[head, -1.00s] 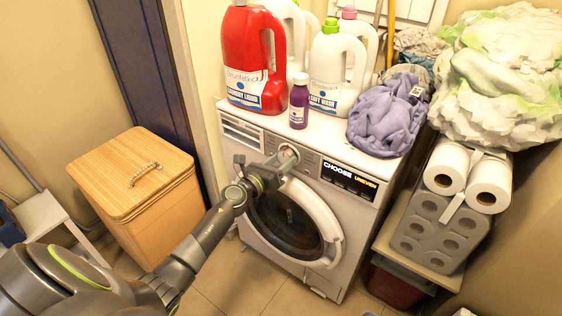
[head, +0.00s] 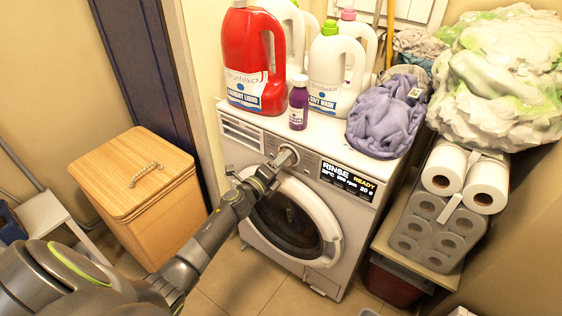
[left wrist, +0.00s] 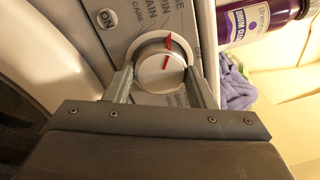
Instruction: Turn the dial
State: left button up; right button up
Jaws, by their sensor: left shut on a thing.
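The washer (head: 325,236) is white with a round door at its front. Its silver dial (left wrist: 161,70) with a red mark sits on the control panel in the left wrist view; it also shows in the head view (head: 287,155). My left gripper (left wrist: 162,82) is shut on the dial, one finger on each side of it. In the head view my left gripper (head: 278,163) reaches the panel from the lower left. The display (head: 348,181) reads "RINSE" and "READY". My right gripper is not in view.
A red detergent bottle (head: 246,62), a small purple bottle (head: 298,106), white bottles (head: 333,70) and purple cloth (head: 385,117) sit on the washer. A wooden hamper (head: 150,205) stands left. Toilet paper rolls (head: 436,228) stand right.

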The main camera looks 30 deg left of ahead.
pick_arm(q)
jog(key=n, duration=0.2)
jog(key=shift+n, duration=0.3)
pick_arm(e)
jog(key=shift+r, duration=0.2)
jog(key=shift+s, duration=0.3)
pick_arm(q)
jog(key=o, duration=1)
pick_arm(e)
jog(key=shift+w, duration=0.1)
pick_arm(q)
jog(key=shift+s, duration=0.1)
jog(key=s+a, duration=0.1)
jog(key=s, duration=0.4)
jog(key=s+b, duration=0.1)
jog(key=s, duration=0.5)
jog(key=s+a+f+b, duration=0.1)
jog(key=s, duration=0.5)
jog(key=shift+a, duration=0.35)
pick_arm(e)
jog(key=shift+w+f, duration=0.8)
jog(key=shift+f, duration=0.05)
